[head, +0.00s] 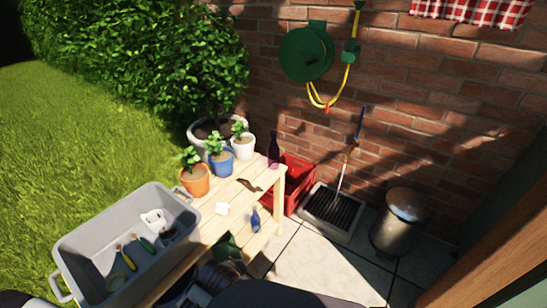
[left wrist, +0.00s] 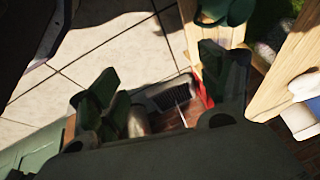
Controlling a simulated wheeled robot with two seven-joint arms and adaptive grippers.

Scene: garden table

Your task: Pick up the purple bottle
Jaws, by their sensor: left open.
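The purple bottle (head: 273,151) is dark and stands upright at the far right corner of the wooden table (head: 257,178) in the head view, beside the white pot. I cannot make it out in the left wrist view. My left gripper (left wrist: 158,65) shows in the left wrist view with its two dark green fingers wide apart and nothing between them. It is away from the bottle, with paving and the drain tray beyond it. My left gripper is not clear in the head view, and my right gripper is in neither view.
Orange (head: 195,181), blue (head: 221,161) and white (head: 243,147) plant pots stand along the table's back edge. A grey tub (head: 75,235) holds tools at the left. A blue bottle (head: 255,219) shows below the tabletop. A red crate (head: 297,172) and metal bin (head: 400,222) stand beyond.

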